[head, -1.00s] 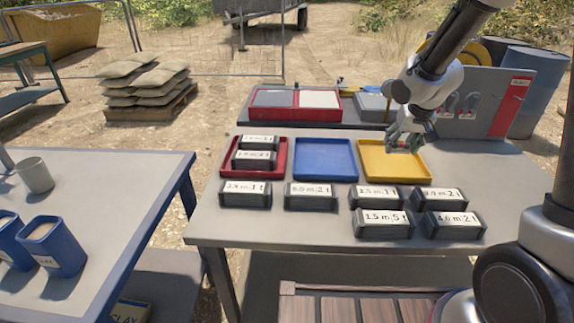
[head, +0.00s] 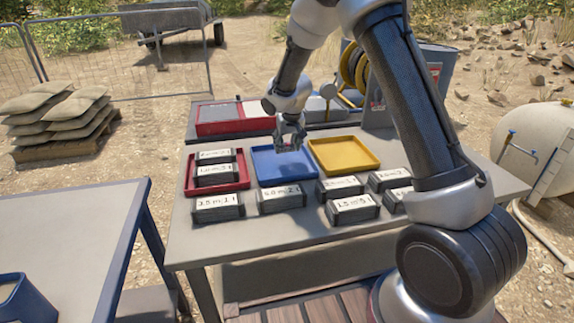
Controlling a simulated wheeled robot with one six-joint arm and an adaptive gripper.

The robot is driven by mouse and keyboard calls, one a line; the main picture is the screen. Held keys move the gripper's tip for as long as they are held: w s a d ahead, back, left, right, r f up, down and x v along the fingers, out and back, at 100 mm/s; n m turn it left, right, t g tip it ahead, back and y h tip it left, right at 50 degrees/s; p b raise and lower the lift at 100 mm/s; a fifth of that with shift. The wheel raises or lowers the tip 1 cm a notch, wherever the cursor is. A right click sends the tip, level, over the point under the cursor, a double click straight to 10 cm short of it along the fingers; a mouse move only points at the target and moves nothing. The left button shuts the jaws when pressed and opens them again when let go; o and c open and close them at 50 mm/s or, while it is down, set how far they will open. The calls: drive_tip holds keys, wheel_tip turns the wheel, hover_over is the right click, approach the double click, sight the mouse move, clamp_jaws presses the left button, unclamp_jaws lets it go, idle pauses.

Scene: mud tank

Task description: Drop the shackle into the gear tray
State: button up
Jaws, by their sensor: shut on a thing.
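My gripper (head: 290,145) is shut and hangs above the blue tray (head: 272,180) on the grey work table. The thing between its fingers is small and mostly hidden, so the shackle's shape cannot be made out. A red tray (head: 188,188) holding two black labelled blocks lies left of the blue one. An empty yellow tray (head: 350,167) lies to the right. No tray carries a readable gear label.
Several black labelled blocks, one a front block (head: 218,208), line the near side of the work table (head: 240,240). A red case (head: 222,128) stands behind the trays. Another table (head: 75,235) is at left. My arm hides part of the right side.

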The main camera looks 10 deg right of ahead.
drive_tip(key=shift+f, duration=0.55)
drive_tip(key=o, duration=1.2)
drive_tip(key=v, duration=1.2)
drive_tip(key=shift+s, duration=0.1)
